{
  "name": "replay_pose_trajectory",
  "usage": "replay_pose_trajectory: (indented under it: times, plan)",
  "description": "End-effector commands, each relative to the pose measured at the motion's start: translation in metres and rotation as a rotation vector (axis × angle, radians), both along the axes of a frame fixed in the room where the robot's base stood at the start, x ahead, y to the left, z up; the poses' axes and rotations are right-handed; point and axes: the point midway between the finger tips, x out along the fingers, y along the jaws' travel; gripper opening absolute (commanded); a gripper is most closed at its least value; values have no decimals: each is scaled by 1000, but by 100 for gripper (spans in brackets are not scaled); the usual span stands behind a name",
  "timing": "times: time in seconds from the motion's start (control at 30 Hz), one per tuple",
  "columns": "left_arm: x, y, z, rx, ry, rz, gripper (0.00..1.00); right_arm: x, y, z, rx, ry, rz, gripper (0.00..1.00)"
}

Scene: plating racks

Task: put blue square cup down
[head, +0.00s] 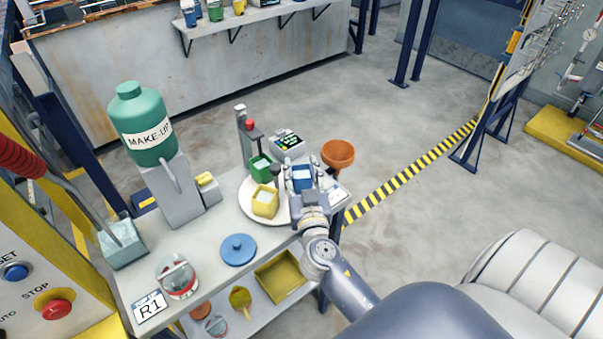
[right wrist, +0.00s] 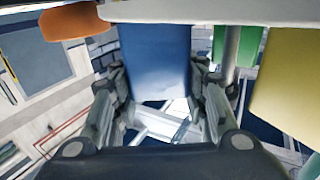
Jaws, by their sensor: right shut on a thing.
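The blue square cup (head: 302,178) is between the fingers of my right gripper (head: 301,176), which is shut on it, at the right side of the round white plate (head: 247,205). In the right wrist view the blue cup (right wrist: 155,60) stands large between the two fingers (right wrist: 158,105). I cannot tell whether its base touches the plate. A yellow square cup (head: 265,201) and a green square cup (head: 260,167) stand on the plate to its left. The left gripper is not in view.
A post with a red button (head: 246,140) and a small display (head: 287,141) stand behind. A green MAKE-UP tank (head: 142,120), a blue lid (head: 238,249) and a glass jar (head: 178,277) are left on the bench.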

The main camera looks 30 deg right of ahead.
Motion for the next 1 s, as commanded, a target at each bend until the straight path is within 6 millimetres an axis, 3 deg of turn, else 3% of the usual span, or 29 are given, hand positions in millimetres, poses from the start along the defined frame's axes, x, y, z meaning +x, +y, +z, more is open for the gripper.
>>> replay_pose_trajectory:
  times: [0.27, 0.3, 0.37, 0.4, 1.0]
  plan:
    - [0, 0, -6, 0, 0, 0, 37, 0, 0, -4, 0, -1, 0, 15]
    - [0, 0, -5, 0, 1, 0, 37, 0, 0, -3, 0, 0, 0, 45]
    - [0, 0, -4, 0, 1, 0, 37, 0, 0, -3, 0, 0, 0, 59]
    - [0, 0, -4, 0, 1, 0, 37, 0, 0, -3, 0, 0, 0, 61]
    - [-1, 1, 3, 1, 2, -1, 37, -3, 3, -4, 2, 1, 5, 61]
